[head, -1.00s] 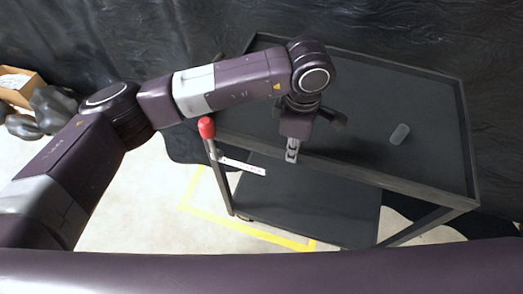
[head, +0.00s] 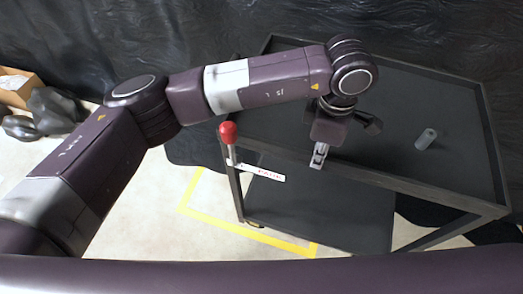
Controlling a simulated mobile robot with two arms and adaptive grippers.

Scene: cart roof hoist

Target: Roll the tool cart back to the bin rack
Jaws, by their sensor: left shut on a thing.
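The tool cart (head: 450,183) is a dark two-tier cart with a rimmed top tray and a lower shelf (head: 318,215). It stands in the middle and right of the head view. My left gripper (head: 319,156) reaches over the tray from the left and is shut at the cart's near top rim; the exact grip is partly hidden by the gripper. A red-knobbed lever (head: 228,132) with a white tag stands at the cart's left near corner, apart from the gripper. My right gripper is not in view. I see no bin rack.
A small grey cylinder (head: 426,139) lies on the tray's right part. Yellow tape (head: 248,233) marks the pale floor around the cart's left side. A cardboard box (head: 20,90) and dark rounded objects (head: 50,110) sit at the far left. Black sheeting (head: 200,40) hangs behind.

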